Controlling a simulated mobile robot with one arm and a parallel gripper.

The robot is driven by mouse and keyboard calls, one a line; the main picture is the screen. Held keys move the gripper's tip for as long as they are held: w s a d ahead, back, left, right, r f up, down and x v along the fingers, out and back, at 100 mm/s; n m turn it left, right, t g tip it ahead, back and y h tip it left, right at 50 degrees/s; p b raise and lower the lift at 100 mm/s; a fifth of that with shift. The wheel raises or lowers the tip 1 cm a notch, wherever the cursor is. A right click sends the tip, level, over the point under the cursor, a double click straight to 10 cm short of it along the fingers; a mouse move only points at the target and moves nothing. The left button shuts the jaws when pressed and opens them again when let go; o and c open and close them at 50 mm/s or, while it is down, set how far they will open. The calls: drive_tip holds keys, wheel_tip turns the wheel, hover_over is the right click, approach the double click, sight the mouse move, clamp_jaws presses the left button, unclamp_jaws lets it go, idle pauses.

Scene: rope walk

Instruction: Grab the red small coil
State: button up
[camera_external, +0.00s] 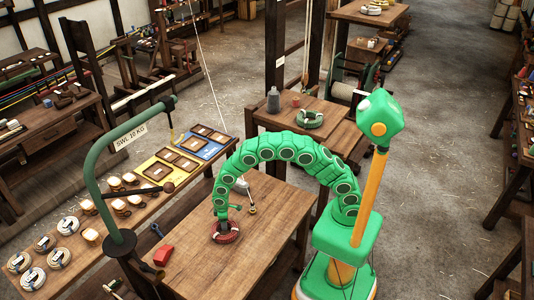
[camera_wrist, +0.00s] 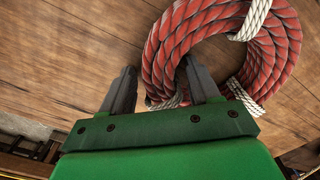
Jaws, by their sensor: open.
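The red small coil (camera_external: 227,236) is a ring of red rope bound with white cord, lying on the wooden table in front of me. In the wrist view the coil (camera_wrist: 285,40) fills the upper right. My gripper (camera_external: 222,217) is right over the coil, pointing down, and its body hides part of it. In the wrist view my gripper (camera_wrist: 158,80) is open with two dark fingers. The right finger overlaps the coil's lower left edge; the left finger is over bare wood. I cannot tell whether any finger touches the rope.
The wooden table (camera_external: 190,270) also holds a red block (camera_external: 163,255) at its left and a small white-and-brass item (camera_external: 246,192) behind the coil. A green hoist post (camera_external: 100,205) stands at the table's left edge. A green coil (camera_external: 309,118) lies on another table behind.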

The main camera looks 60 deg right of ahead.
clamp_jaws()
drive_tip(key=shift+r, duration=0.15)
drive_tip(key=shift+r, duration=0.3)
wheel_tip(320, 180, up, 2)
drive_tip(key=shift+w+r, duration=0.1)
drive_tip(key=shift+r, duration=0.05)
drive_tip(key=s+r, duration=0.1)
drive_tip(key=r, duration=0.1)
drive_tip(key=s+d+r, duration=0.2)
drive_tip(key=s+r, duration=0.1)
drive_tip(key=shift+s+d+r, duration=0.1)
drive_tip(key=shift+r, duration=0.2)
drive_tip(key=s+d+r, duration=0.4)
drive_tip(key=s, duration=0.4)
drive_tip(key=shift+s+d, duration=0.15)
drive_tip(key=shift+d, duration=0.1)
